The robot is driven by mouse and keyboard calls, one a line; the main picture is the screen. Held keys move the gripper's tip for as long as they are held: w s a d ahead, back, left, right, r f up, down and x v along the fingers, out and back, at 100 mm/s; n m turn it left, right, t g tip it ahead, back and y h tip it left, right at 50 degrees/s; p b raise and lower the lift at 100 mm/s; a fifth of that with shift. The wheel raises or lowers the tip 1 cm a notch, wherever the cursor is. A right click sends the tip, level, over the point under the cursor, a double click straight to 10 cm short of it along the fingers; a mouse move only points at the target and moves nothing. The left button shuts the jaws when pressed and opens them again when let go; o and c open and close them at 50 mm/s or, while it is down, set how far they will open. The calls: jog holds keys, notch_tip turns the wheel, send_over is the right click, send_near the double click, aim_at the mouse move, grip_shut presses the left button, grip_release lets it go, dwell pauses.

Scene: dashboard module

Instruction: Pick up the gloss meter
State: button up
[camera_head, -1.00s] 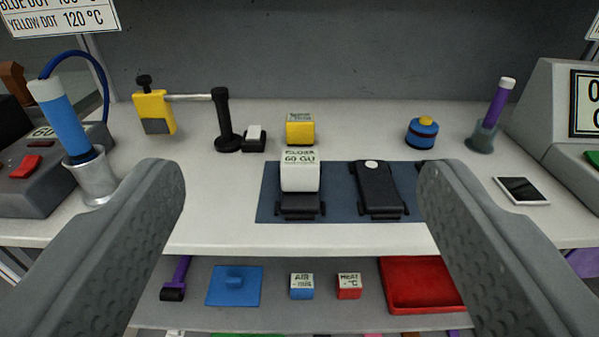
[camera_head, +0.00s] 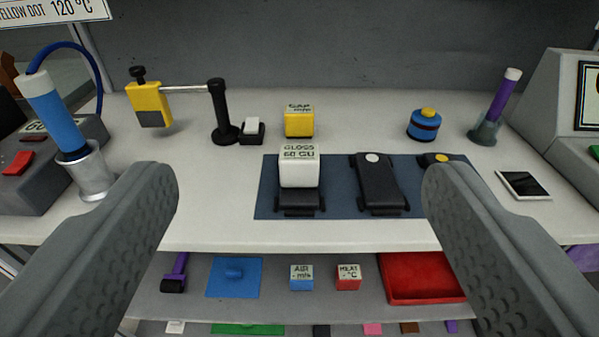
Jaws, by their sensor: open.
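The gloss meter (camera_head: 299,170) is a white block with a label reading "GLOSS 60 GU" on its top. It sits on a black holder (camera_head: 300,203) on the dark blue mat (camera_head: 335,208), near the middle of the view. My gripper (camera_head: 299,190) is open, with one grey finger at the left and one at the right. The fingers are well apart and nearer the camera than the meter, which appears between them. Nothing is held.
A black holder (camera_head: 378,185) stands right of the meter, and a yellow block (camera_head: 299,121) behind it. A black stand (camera_head: 222,115) with a yellow device (camera_head: 149,105) is back left. A blue torch-like tool (camera_head: 58,118) and purple tool (camera_head: 497,103) flank the table. A shelf lies below.

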jog(key=w+g, duration=0.7)
jog(key=w, duration=0.5)
jog(key=g, duration=1)
send_near(299, 151)
notch_tip(299, 151, down, 12)
jog(key=shift+s+f, duration=0.15)
jog(key=shift+c, duration=0.5)
jog(key=c, duration=1.1)
